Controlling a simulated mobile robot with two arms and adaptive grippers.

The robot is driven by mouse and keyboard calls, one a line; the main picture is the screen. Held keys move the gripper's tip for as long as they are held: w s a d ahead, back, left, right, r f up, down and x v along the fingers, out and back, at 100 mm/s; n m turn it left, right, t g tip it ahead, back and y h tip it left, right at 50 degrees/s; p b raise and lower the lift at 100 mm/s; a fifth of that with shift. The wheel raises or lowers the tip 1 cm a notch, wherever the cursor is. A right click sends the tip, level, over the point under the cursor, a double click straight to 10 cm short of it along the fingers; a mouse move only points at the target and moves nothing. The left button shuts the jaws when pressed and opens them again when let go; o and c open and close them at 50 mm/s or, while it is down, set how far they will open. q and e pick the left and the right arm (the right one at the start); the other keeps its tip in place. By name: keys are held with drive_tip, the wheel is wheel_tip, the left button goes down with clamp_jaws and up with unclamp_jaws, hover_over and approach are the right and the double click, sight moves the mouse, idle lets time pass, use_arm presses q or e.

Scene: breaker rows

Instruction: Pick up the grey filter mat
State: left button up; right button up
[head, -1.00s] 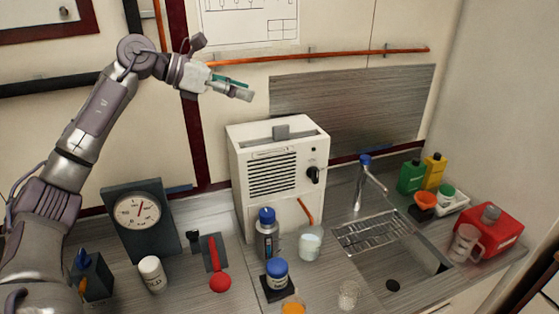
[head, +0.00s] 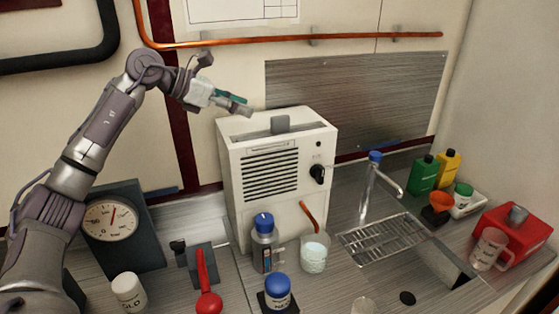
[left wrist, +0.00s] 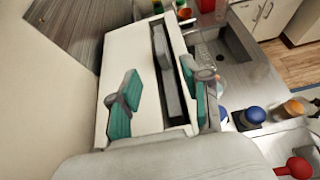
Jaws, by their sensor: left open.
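The grey filter mat (head: 281,123) stands in a slot in the top of the white machine (head: 235,165), with its upper part sticking out. In the left wrist view the mat (left wrist: 163,62) shows as a long grey piece in the dark slot. My left gripper (head: 238,106) is open and empty, above the back left part of the machine's top. In the left wrist view its teal-padded fingers (left wrist: 165,93) are spread apart, with the mat beyond them. No contact with the mat shows. The mat's lower part is hidden in the slot. My right gripper is not in view.
A copper pipe (head: 350,39) runs along the wall behind. A gauge (head: 111,219) stands left of the machine. A blue-capped bottle (head: 264,245) and a glass beaker (head: 314,254) stand before it. A sink with a tap (head: 369,190) lies to the right. Space above the machine is free.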

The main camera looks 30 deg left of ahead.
sight(274, 117)
use_arm(q)
drive_tip(key=x, duration=0.3)
drive_tip(key=shift+w+d+p, duration=0.2)
drive_tip(key=shift+d+p, duration=0.1)
drive_tip(key=shift+p, duration=0.1)
drive_tip(key=shift+w+f, duration=0.15)
drive_tip(key=shift+w, duration=0.05)
drive_tip(key=p+x, duration=0.3)
drive_tip(key=x, duration=0.1)
drive_tip(key=shift+w+d, duration=0.15)
drive_tip(key=shift+d, duration=0.05)
drive_tip(key=shift+w+d+f, duration=0.2)
drive_tip(key=shift+w, duration=0.05)
drive_tip(key=shift+a, duration=0.1)
drive_tip(key=shift+c, duration=0.5)
clamp_jaws()
